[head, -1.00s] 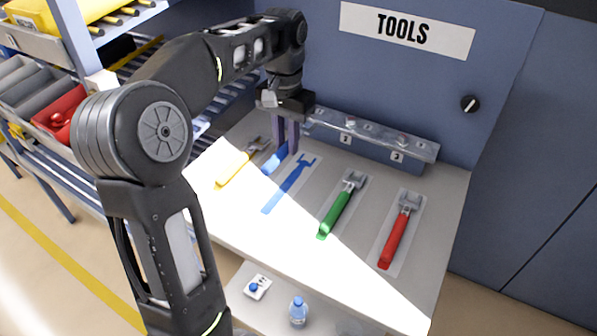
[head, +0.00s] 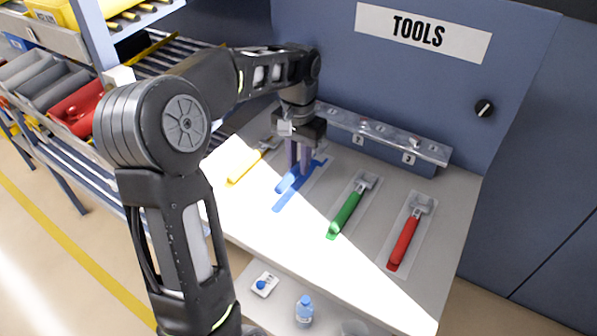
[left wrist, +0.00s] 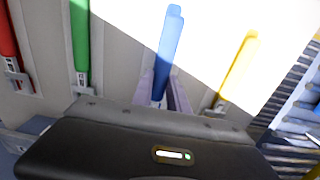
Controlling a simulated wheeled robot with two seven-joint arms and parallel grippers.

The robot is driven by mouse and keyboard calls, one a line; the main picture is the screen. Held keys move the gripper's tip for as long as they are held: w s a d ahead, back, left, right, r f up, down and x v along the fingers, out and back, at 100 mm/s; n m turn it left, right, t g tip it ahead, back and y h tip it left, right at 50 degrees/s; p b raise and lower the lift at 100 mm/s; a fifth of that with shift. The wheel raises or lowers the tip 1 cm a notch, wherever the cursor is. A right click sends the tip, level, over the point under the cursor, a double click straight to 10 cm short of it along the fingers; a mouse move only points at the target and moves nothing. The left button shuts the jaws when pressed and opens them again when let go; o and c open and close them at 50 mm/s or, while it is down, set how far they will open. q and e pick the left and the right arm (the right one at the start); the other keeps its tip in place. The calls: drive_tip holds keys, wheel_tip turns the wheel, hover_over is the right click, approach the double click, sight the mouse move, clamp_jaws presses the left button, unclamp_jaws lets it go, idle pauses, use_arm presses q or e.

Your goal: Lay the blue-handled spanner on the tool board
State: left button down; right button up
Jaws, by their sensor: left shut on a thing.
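The blue-handled spanner (head: 287,184) is in my left gripper (head: 298,170), which is shut on it. In the left wrist view its blue handle (left wrist: 170,42) points away from the fingers (left wrist: 163,95); its head is mostly hidden. The tool board (head: 318,227) is a pale sloping panel with a blue spanner-shaped outline (head: 281,203) between the yellow and green spanners. The blue handle is over or just left of this outline, roughly in line with it. I cannot tell whether it touches the board. My right gripper is not in view.
A yellow spanner (head: 246,168) lies left of the outline, green (head: 346,211) and red (head: 405,241) ones to the right. A metal rail (head: 385,143) with numbered tags runs along the back. Shelving with bins stands at the left. A bottle (head: 304,308) is below the board.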

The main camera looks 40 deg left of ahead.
sight(298, 165)
use_arm(q)
wheel_tip(298, 165, down, 3)
drive_tip(key=shift+f, duration=0.3)
drive_tip(key=shift+f, duration=0.15)
drive_tip(key=c, duration=1.3)
unclamp_jaws()
